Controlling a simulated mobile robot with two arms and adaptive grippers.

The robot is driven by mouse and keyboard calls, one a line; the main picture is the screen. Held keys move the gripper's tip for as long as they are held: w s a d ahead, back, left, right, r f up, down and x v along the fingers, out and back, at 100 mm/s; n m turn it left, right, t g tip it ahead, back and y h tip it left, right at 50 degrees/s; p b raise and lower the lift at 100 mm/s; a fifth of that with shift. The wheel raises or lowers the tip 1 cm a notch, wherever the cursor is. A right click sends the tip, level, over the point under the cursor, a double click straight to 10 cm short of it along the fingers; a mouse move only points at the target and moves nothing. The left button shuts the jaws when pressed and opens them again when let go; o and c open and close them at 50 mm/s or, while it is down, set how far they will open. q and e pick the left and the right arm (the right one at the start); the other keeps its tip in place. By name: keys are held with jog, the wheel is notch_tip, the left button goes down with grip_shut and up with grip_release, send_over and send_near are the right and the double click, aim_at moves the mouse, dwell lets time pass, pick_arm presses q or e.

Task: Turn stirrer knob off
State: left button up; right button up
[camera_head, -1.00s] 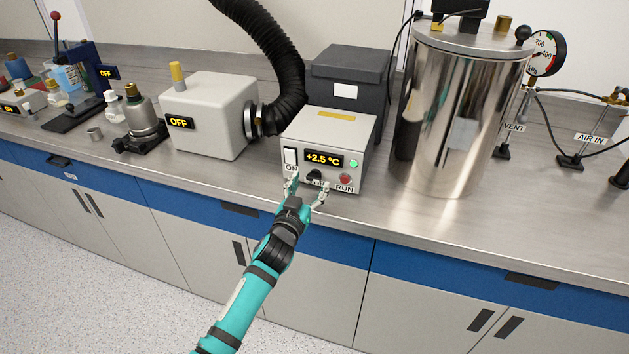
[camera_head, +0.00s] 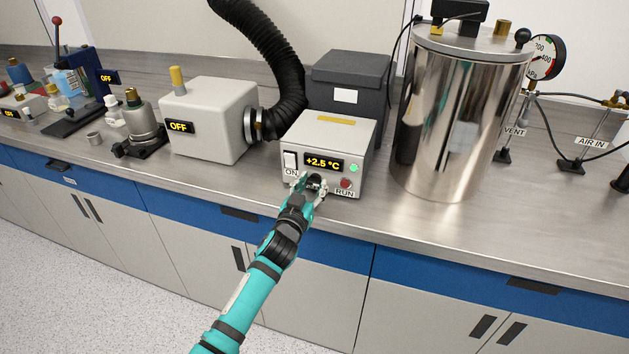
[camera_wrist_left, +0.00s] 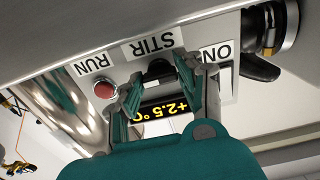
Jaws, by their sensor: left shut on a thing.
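The stirrer knob (camera_head: 316,181) is a small black knob on the front of a light grey control box (camera_head: 350,143). In the left wrist view the black knob (camera_wrist_left: 158,69) sits beside the STIR label (camera_wrist_left: 153,47), upside down there. My left gripper (camera_head: 310,187) is at the box front, its two fingers shut on the knob from either side; they also show in the left wrist view (camera_wrist_left: 160,80). The fingers partly hide the knob. The display reads +2.5 °C, with a lit green lamp beside it. My right gripper is not in view.
On the same panel, a white ON switch (camera_head: 291,162) is left of the knob and a red RUN button (camera_head: 345,183) right of it. A steel vessel (camera_head: 450,120) stands to the right. A white unit showing OFF (camera_head: 210,115) and a black hose (camera_head: 270,50) are left.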

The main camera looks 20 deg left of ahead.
pick_arm(q)
grip_shut()
jog(key=n+p, duration=0.1)
jog(key=n, duration=0.4)
jog(key=shift+r, duration=0.15)
jog(key=n, duration=0.3)
jog(key=shift+p, duration=0.4)
